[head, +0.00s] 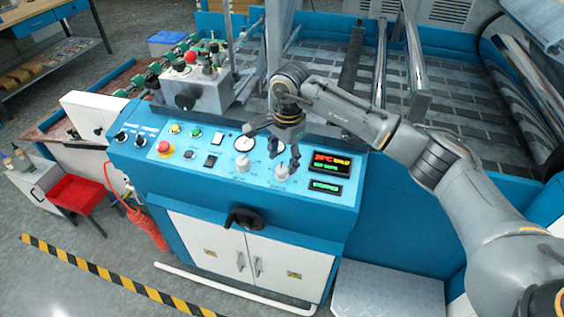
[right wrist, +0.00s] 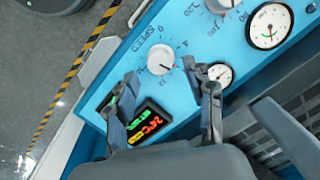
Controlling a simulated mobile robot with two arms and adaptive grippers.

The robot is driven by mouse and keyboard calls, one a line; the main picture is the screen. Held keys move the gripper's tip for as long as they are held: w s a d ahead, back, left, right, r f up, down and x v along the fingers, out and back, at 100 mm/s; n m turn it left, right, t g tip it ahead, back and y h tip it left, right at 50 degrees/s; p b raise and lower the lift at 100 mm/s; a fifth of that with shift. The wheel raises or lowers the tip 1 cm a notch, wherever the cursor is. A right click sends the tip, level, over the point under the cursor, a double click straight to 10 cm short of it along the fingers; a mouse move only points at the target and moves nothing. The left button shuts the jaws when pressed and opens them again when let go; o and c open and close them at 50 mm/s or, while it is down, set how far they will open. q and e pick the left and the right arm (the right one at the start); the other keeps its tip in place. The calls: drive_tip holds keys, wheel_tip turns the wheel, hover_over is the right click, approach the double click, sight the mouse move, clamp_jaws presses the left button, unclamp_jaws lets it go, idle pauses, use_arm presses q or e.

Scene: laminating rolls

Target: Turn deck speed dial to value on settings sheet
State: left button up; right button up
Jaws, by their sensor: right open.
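The deck speed dial (right wrist: 161,59) is a round white knob on the blue control panel, with SPEED and a number scale printed around it. It shows in the right wrist view, and its pointer is too small to read surely. In the head view the dial (head: 281,173) is at the panel's right part, partly behind my fingers. My right gripper (head: 284,160) is open and empty, pointing down at the panel. In the right wrist view its two fingertips (right wrist: 160,72) lie on either side of the dial; I cannot tell whether they touch it. No settings sheet can be made out. My left gripper is out of view.
A second white knob (head: 242,163) and a gauge (head: 244,143) sit left of the dial. A lit display (head: 331,163) is to its right. A red emergency button (head: 164,147) is at the panel's left. A black handle (head: 244,218) sticks out below.

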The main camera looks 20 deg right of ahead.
sight(282, 168)
drive_tip(key=shift+w+a+f+p, duration=0.15)
drive_tip(key=shift+f+p, duration=0.2)
drive_tip(key=shift+f, duration=1.5)
clamp_jaws()
